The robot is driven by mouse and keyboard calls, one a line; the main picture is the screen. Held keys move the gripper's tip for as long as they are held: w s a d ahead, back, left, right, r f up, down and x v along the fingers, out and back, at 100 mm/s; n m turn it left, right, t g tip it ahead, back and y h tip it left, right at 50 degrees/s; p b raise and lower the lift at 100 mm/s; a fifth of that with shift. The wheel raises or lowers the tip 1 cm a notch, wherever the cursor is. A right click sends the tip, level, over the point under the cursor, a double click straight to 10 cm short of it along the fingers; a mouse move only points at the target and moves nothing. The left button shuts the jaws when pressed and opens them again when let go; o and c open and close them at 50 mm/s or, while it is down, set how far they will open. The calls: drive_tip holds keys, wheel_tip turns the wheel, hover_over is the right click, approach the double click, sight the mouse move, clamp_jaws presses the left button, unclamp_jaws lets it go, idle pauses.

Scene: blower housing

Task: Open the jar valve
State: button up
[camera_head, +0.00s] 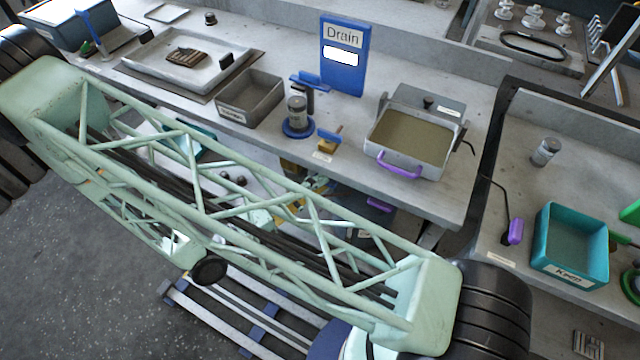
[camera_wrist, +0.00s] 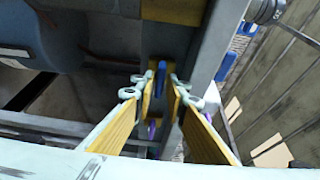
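A grey jar-like canister (camera_head: 297,110) stands upright in a blue round base on the bench. A blue lever (camera_head: 312,80) shows just behind its top. A smaller blue handle (camera_head: 329,135) on a brass-coloured block sits to its right. In the head view my gripper is largely hidden behind my pale green arm.
A blue Drain sign (camera_head: 345,58) stands behind the jar. A grey bin (camera_head: 251,98) is to its left, and a metal basin (camera_head: 410,140) with a purple handle is to its right. A teal tray (camera_head: 570,245) and another canister (camera_head: 545,152) are on the right bench.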

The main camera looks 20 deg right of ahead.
drive_tip(key=shift+w+d, duration=0.1)
drive_tip(key=shift+d, duration=0.35)
clamp_jaws()
